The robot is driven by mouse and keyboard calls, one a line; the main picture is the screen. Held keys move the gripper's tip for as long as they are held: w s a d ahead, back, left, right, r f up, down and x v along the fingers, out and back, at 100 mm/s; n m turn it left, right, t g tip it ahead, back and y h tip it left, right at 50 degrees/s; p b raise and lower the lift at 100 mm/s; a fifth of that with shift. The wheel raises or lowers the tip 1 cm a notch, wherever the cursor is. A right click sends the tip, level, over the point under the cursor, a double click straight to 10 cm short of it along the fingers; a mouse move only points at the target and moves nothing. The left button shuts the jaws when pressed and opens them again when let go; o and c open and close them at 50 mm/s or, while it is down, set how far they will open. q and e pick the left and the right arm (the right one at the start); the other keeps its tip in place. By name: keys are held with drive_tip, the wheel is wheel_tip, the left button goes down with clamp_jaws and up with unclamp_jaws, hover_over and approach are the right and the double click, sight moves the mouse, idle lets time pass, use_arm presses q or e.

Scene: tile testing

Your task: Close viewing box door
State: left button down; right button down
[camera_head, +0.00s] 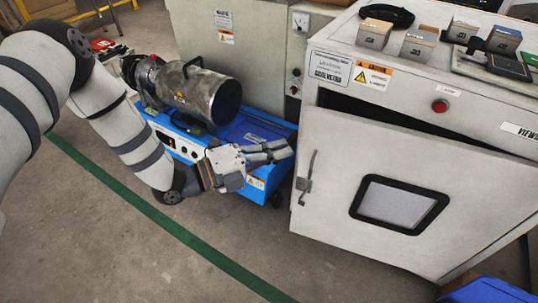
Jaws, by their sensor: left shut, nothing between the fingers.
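The viewing box (345,98) is a large pale cabinet at the right. Its door (325,150) has a dark-framed window (398,205) and a metal handle (307,180) on its left side. My left gripper (286,149) is shut and empty. In the picture it lies just left of the door's left edge and handle, over the blue cart; I see no contact with the door. My right gripper is not in view.
A blue wheeled cart (272,128) carrying a metal cylinder heater (205,95) stands behind my left arm. Small labelled blocks (374,33) and a dark device (508,66) sit on the box top. A blue object (490,292) is at the bottom right. The floor at lower left is clear.

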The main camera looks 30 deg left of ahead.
use_arm(q)
drive_tip(key=shift+w+d+b, duration=0.35)
drive_tip(key=shift+w+d, duration=0.05)
drive_tip(key=shift+w, duration=0.9)
drive_tip(key=shift+w+d+b, duration=0.3)
drive_tip(key=shift+w+d, duration=0.05)
drive_tip(key=shift+w, duration=0.9)
drive_tip(key=shift+w+d+b, duration=0.35)
drive_tip(key=shift+w+d, duration=0.05)
drive_tip(key=shift+w, duration=0.9)
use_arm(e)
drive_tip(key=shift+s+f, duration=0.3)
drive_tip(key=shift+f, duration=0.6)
use_arm(q)
drive_tip(key=shift+w, duration=0.1)
